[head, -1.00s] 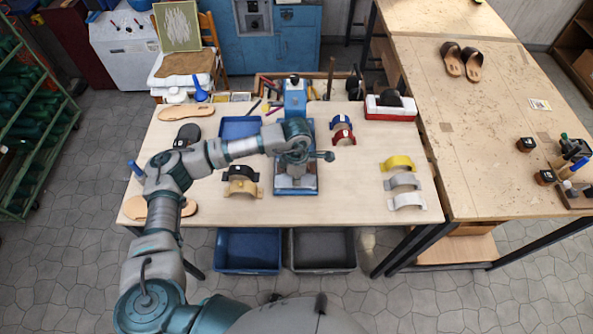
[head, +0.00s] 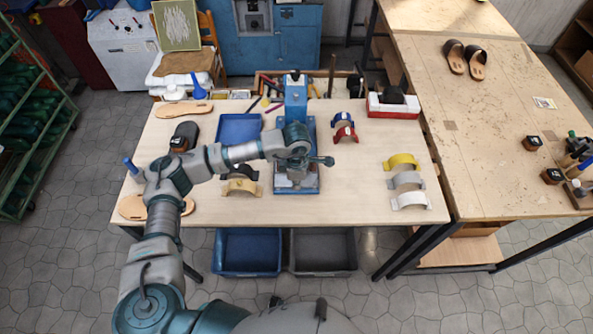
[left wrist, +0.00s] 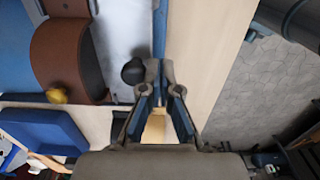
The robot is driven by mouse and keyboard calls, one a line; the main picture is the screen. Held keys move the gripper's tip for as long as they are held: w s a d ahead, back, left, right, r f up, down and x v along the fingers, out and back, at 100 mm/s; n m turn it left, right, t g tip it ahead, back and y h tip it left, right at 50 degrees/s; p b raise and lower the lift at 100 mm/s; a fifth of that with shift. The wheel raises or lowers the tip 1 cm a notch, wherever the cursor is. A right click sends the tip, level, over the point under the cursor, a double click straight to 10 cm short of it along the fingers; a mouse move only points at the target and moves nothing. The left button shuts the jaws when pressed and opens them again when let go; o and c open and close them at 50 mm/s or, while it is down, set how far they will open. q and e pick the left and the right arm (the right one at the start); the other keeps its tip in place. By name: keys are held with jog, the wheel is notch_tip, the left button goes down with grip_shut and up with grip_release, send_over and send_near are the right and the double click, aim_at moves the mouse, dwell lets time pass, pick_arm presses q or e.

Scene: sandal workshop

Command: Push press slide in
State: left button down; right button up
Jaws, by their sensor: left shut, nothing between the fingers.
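The blue press (head: 296,95) stands at the middle of the table, with its slide at the base (head: 311,184) partly hidden under my left arm. In the left wrist view the slide shows as a pale grey plate (left wrist: 120,30) carrying a brown curved strap (left wrist: 68,55), with a black knob (left wrist: 133,72) near its edge. My left gripper (left wrist: 160,68) is shut and empty. Its fingertips are close beside the knob; I cannot tell whether they touch it. In the head view my wrist hides most of this gripper (head: 298,174). My right gripper is not in view.
A blue tray (head: 239,116) lies left of the press. Red and blue straps (head: 344,130) lie to its right, and yellow, grey and white straps (head: 402,161) lie further right. Dark and tan straps (head: 240,186) lie front left. The front right tabletop (head: 355,200) is clear.

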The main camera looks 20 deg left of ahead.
pick_arm(q)
jog(key=shift+f+b, duration=0.3)
jog(key=shift+f, duration=0.2)
